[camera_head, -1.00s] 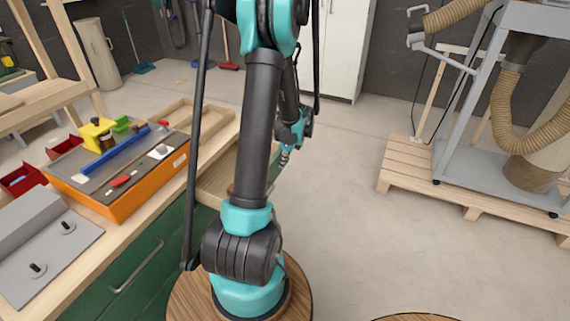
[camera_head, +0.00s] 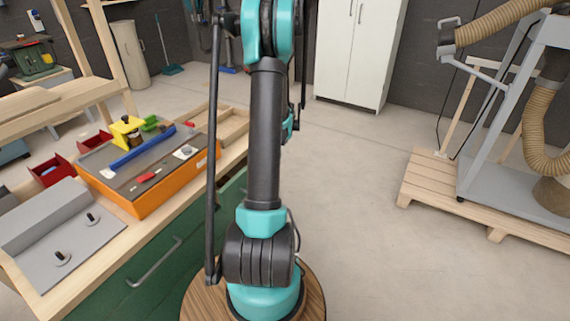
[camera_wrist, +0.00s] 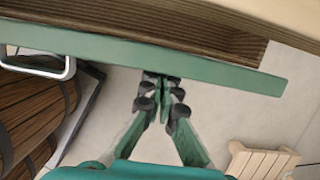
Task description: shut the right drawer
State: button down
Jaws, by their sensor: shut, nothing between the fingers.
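The right drawer shows in the wrist view as a green front panel (camera_wrist: 215,72) with a brown wooden inside (camera_wrist: 150,36) behind it, so it stands open. A metal handle (camera_wrist: 40,66) is on the panel at the left. My gripper (camera_wrist: 162,80) is shut and empty, its fingertips at the outer edge of the panel, right of the handle. I cannot tell whether they touch it. In the head view, my arm hides the gripper and most of this drawer. Another green drawer front with a bar handle (camera_head: 155,262) shows at lower left.
The bench holds an orange tool box (camera_head: 150,196), a grey metal plate (camera_head: 65,235) and a wooden tray (camera_head: 234,124). A slatted pallet (camera_head: 425,180) with a grey frame stands at right. The concrete floor between is clear.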

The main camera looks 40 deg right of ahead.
jog(key=shift+w+a, duration=0.35)
jog(key=shift+w, duration=0.5)
jog(key=shift+w+a, duration=0.4)
jog(key=shift+w, duration=0.45)
jog(key=shift+w+a, duration=0.35)
jog(key=shift+w, duration=0.6)
